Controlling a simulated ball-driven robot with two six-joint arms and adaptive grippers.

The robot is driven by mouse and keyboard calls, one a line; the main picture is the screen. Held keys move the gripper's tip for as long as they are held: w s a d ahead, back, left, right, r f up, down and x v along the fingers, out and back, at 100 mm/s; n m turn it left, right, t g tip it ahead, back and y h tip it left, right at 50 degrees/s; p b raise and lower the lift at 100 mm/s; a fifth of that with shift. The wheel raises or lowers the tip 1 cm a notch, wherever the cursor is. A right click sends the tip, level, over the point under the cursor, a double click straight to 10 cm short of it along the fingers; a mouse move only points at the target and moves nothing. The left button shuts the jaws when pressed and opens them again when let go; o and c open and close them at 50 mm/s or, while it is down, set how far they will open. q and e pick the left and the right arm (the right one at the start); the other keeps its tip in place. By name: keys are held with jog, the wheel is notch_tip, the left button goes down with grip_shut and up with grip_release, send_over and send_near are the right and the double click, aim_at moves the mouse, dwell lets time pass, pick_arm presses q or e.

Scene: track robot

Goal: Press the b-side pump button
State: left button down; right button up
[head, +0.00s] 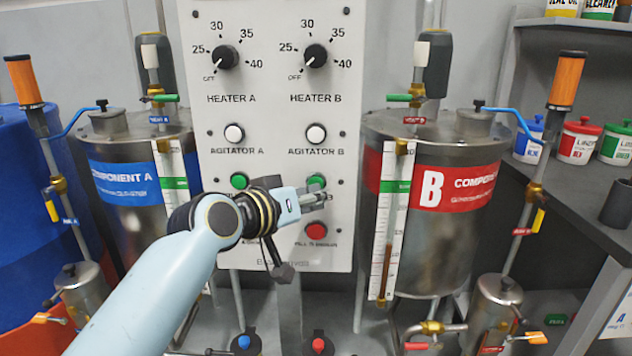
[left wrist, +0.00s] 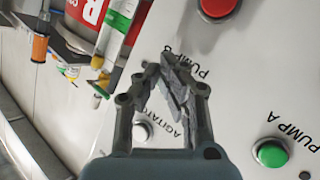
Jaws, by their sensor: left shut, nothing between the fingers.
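The green pump B button (head: 316,181) is on the right side of the white control panel (head: 214,95), below the white agitator B button (head: 316,133). My left gripper (head: 327,197) is shut and empty, its tips just below that button in the head view. I cannot tell whether it touches the panel. In the left wrist view the shut fingers (left wrist: 171,66) lie over the PUMP B lettering and hide the pump B button. The green pump A button (left wrist: 270,153) shows at lower right there. My right gripper is not in view.
A red button (head: 316,230) sits below the gripper. Tank A (head: 125,227) stands left of the panel and tank B (head: 445,240) right of it, both with pipes and valves. A shelf (head: 570,190) with paint cans is at far right.

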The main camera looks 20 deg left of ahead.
pick_arm(q)
jog(key=s+d+p, duration=0.1)
jog(key=s+p, duration=0.1)
jog(key=s, duration=0.4)
jog(key=shift+d, duration=0.35)
dwell(0.4)
jog(key=s+a+f+g+y, duration=0.1)
jog(key=s+a+f+g, duration=0.1)
jog(key=s+f, duration=0.65)
jog(key=s+a+f+g+y, duration=0.1)
jog(key=s+a+f+g, duration=0.15)
jog(key=f, duration=1.15)
jog(key=s+a+f+g+y, duration=0.1)
jog(key=s+a+f+g, duration=0.15)
jog(key=s+f, duration=0.6)
jog(key=s+a+f+g+y, duration=0.1)
jog(key=s+a+f+g, duration=0.1)
jog(key=s+f, duration=0.4)
jog(key=s+a+f+m+g+y, duration=0.1)
jog(key=s+f, duration=0.5)
jog(key=s, duration=0.8)
jog(key=s+a+f+g, duration=0.3)
jog(key=s+a+f, duration=0.2)
jog(key=s, duration=0.5)
notch_tip(320, 180, down, 2)
jog(key=shift+s+a+f+m+g+y, duration=0.1)
jog(key=shift+s+a+m+g+y, duration=0.05)
jog(key=shift+s+m+g+y, duration=0.2)
